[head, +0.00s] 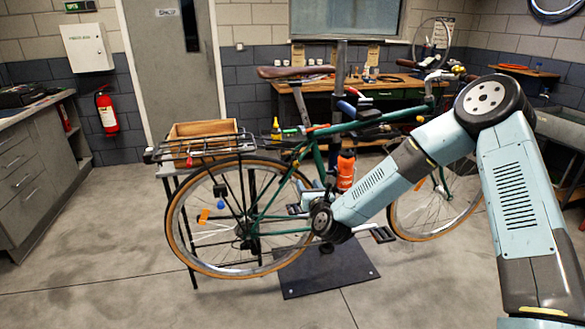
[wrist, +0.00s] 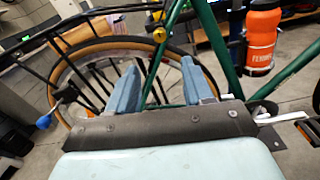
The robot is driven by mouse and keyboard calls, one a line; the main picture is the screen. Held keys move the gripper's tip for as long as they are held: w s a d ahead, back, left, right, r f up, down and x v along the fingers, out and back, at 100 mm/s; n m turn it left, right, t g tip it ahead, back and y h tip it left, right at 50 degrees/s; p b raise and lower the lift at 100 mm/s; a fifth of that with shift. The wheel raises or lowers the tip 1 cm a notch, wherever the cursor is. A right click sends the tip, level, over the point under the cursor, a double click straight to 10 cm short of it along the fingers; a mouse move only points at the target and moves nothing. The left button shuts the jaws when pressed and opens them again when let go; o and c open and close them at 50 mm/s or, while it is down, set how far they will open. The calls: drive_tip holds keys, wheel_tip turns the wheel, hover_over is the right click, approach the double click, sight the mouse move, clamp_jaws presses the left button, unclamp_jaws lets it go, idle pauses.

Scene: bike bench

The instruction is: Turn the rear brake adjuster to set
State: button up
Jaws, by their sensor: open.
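A green bicycle (head: 333,134) is held upright in a stand, with its rear wheel (head: 172,225) at the left. My gripper (wrist: 160,72) is open, its two blue fingers spread and nothing between them. Beyond the fingers in the wrist view are the rear wheel (wrist: 95,48) and a green frame tube (wrist: 206,62). A small yellow round part (wrist: 159,34) sits near the top of the frame, apart from the fingers. A blue knob (wrist: 45,122) is left of the gripper; a blue ball also shows by the rear wheel in the head view (head: 219,205). I cannot tell which part is the rear brake adjuster.
A black rear rack (head: 205,146) with a wooden box (head: 202,129) behind it is above the rear wheel. An orange bottle (head: 346,172) is on the frame, close to my arm. A workbench (head: 385,84) stands behind. The floor at the front left is clear.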

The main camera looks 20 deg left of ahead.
sight(297, 167)
drive_tip(key=x, duration=1.3)
drive_tip(key=shift+w+a, duration=0.25)
drive_tip(key=shift+w, duration=0.1)
